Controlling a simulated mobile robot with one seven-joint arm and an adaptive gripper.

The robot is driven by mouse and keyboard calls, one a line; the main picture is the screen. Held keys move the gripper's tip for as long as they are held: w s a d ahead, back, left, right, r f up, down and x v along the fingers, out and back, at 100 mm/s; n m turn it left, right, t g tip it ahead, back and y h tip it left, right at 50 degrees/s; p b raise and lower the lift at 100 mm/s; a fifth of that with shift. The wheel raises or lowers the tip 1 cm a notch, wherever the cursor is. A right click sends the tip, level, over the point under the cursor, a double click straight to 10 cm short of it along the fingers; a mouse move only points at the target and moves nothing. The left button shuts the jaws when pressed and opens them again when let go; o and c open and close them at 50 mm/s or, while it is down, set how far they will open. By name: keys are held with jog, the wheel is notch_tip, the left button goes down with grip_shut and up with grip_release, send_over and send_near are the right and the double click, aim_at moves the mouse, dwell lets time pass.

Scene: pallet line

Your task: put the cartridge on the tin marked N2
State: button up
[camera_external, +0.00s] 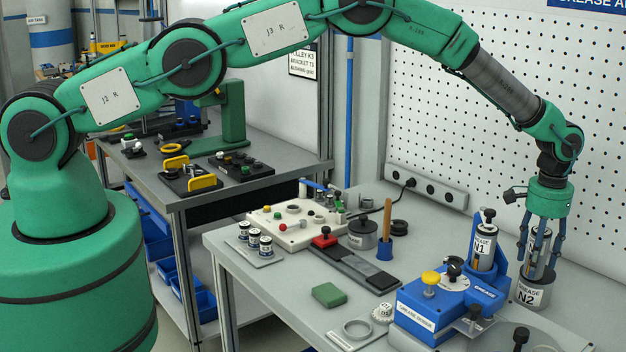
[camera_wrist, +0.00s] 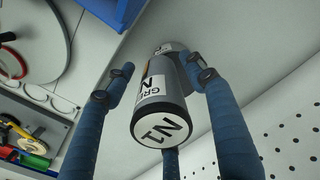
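My gripper (camera_external: 541,250) is at the right, over the tin marked N2 (camera_external: 528,294) on the bench. A grey cartridge (camera_external: 537,266) stands upright between its fingers, just above or on the tin; I cannot tell whether they touch. In the wrist view the cartridge (camera_wrist: 163,98) shows a white end face that seems to read N1 and a partly hidden side label. The blue fingers of my gripper (camera_wrist: 160,75) are spread around it, with a gap visible at the left finger. They look open.
A blue grease dispenser (camera_external: 425,312) with a cylinder marked N1 (camera_external: 482,250) stands close left of the tin. A pegboard wall (camera_external: 500,90) is behind. A green block (camera_external: 328,294) and a grey ring (camera_external: 357,329) lie to the left.

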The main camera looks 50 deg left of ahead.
jog(key=shift+r, duration=0.15)
notch_tip(320, 180, up, 12)
jog(key=shift+b, duration=0.65)
jog(key=shift+r, duration=0.1)
dwell(0.6)
